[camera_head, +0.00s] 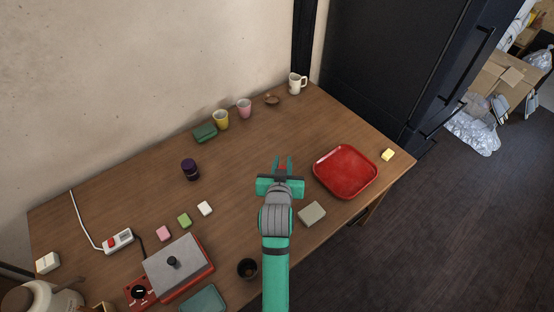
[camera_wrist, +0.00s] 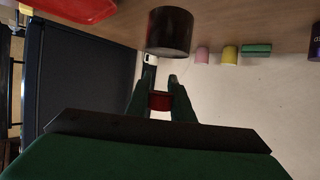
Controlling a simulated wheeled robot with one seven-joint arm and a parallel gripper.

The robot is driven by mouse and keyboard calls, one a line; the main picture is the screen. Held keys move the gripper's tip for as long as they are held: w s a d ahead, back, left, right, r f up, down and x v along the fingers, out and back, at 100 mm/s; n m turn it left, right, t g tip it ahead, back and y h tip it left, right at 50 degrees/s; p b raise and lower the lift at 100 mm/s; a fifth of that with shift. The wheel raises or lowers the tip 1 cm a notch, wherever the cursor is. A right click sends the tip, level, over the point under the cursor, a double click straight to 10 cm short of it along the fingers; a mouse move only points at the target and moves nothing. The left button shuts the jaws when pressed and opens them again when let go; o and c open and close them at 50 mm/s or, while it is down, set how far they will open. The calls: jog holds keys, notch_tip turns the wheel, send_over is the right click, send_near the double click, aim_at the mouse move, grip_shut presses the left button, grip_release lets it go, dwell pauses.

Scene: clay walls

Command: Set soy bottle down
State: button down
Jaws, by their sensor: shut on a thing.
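My gripper (camera_head: 282,160) is above the middle of the wooden table, left of the red tray. It is shut on the red cap of the soy bottle (camera_head: 282,168). In the wrist view the red cap (camera_wrist: 160,101) sits between my fingertips (camera_wrist: 160,90). That view is upside down, and the bottle's dark brown body (camera_wrist: 170,32) shows above the cap in the picture, nearer the tabletop. The part between cap and body is hard to see. In the camera_head view my gripper hides the body. I cannot tell whether its base touches the table.
The red tray (camera_head: 345,191) is at right, with a grey-green block (camera_head: 312,214) nearer me. A purple jar (camera_head: 190,169), yellow cup (camera_head: 221,120), pink cup (camera_head: 244,108) and brown dish (camera_head: 272,100) stand left and behind. A hot plate (camera_head: 195,255) is front left. Bare wood surrounds my gripper.

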jog(key=shift+w+a+f, duration=0.4)
jog(key=shift+w+f, duration=0.85)
jog(key=shift+f, duration=0.45)
jog(key=shift+w+a+f, duration=0.35)
jog(key=shift+w+f, duration=0.9)
jog(key=shift+f, duration=0.5)
jog(key=shift+w+a+f, duration=0.4)
jog(key=shift+w+f, duration=0.85)
jog(key=shift+f, duration=0.45)
jog(key=c, duration=1.5)
grip_release()
jog(key=shift+f, duration=0.1)
jog(key=shift+c, duration=0.2)
